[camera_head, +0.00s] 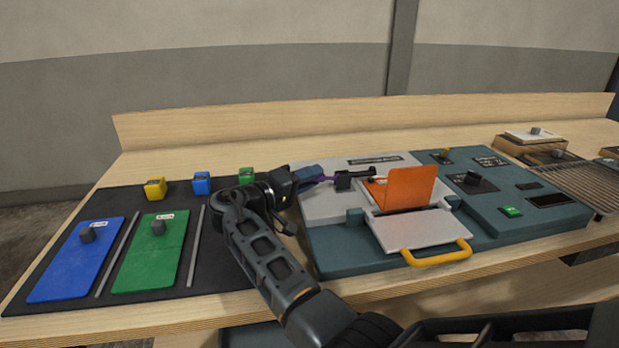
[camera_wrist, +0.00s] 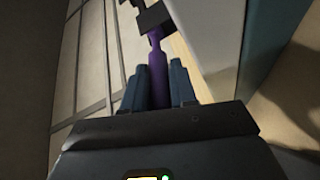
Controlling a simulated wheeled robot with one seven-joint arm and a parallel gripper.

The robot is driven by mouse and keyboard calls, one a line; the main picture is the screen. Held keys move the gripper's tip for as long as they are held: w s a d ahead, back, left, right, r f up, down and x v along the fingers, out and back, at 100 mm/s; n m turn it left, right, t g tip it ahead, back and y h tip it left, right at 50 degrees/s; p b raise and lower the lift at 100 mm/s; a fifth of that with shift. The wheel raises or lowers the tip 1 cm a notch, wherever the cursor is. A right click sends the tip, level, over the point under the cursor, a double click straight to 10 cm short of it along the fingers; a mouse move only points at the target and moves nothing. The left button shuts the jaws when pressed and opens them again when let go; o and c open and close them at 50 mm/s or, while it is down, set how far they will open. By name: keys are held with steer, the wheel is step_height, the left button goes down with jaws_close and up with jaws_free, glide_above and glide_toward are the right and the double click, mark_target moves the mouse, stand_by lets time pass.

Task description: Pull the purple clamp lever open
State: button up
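The purple clamp lever (camera_head: 321,179) sticks out to the left of a black clamp block (camera_head: 343,181) on the console's light grey panel. In the wrist view the purple lever (camera_wrist: 157,75) runs between the two blue-grey fingers of my gripper (camera_wrist: 160,83). The fingers lie close along both sides of it, and my gripper looks shut on it. The black clamp block (camera_wrist: 155,17) shows just beyond the fingertips. In the head view my gripper (camera_head: 317,175) hides most of the lever.
An orange flap (camera_head: 410,188) stands upright beside the clamp, with a grey lid (camera_head: 415,229) and yellow handle (camera_head: 437,256) in front. A black mat (camera_head: 60,266) with blue and green boards lies left. A wire rack (camera_head: 571,182) is right.

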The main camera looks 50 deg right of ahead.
jaws_close()
